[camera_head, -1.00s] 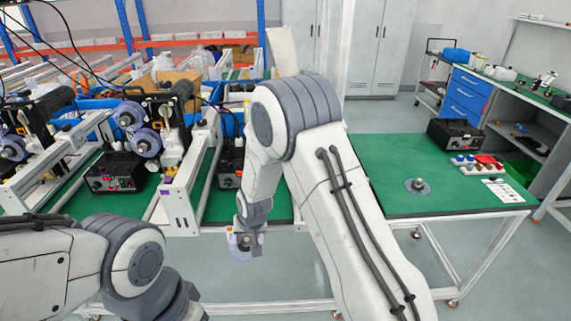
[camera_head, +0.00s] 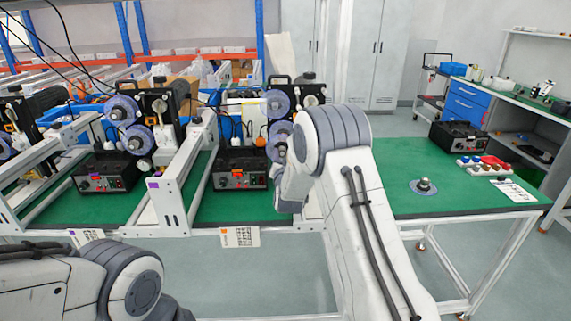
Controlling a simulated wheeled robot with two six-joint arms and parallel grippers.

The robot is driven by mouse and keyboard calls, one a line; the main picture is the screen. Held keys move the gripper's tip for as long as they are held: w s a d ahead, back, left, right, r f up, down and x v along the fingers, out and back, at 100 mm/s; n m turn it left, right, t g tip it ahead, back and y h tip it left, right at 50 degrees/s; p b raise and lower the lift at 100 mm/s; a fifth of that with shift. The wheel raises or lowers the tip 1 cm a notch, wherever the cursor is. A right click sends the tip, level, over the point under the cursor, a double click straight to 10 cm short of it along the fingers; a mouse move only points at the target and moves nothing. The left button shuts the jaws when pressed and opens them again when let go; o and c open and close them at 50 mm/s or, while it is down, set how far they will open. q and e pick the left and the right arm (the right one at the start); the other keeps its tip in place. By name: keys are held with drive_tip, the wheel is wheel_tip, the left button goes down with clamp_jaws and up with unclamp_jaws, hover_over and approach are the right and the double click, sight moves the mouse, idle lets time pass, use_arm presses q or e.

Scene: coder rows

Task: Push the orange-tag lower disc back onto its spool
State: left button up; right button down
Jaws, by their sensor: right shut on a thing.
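The orange tag card (camera_head: 240,237) hangs at the table's front edge below a black coder box (camera_head: 240,169). Above and right of this box, the upper blue-violet disc (camera_head: 277,103) sits on its spool. The lower disc (camera_head: 279,131) is just under it, partly hidden by my right wrist. My right gripper (camera_head: 280,153) is shut on the lower disc, at the front of the machine. The lower spool is hidden, so I cannot tell how far the disc is on it. My left arm shows at lower left; its gripper is out of view.

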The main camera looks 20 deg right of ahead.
sight(285, 145)
drive_tip(key=shift+w+d+r+p, duration=0.25)
drive_tip(key=shift+w+d, duration=0.2)
drive_tip(key=shift+w, duration=0.15)
drive_tip(key=shift+w+d+r+p, duration=0.15)
drive_tip(key=shift+w+d+r, duration=0.1)
drive_tip(key=shift+w+d, duration=0.25)
drive_tip(key=shift+x, duration=1.35)
drive_tip(key=shift+a, duration=0.1)
drive_tip(key=shift+f, duration=0.1)
drive_tip(key=shift+b, duration=0.5)
drive_tip(key=shift+b, duration=0.35)
drive_tip(key=shift+w, duration=0.6)
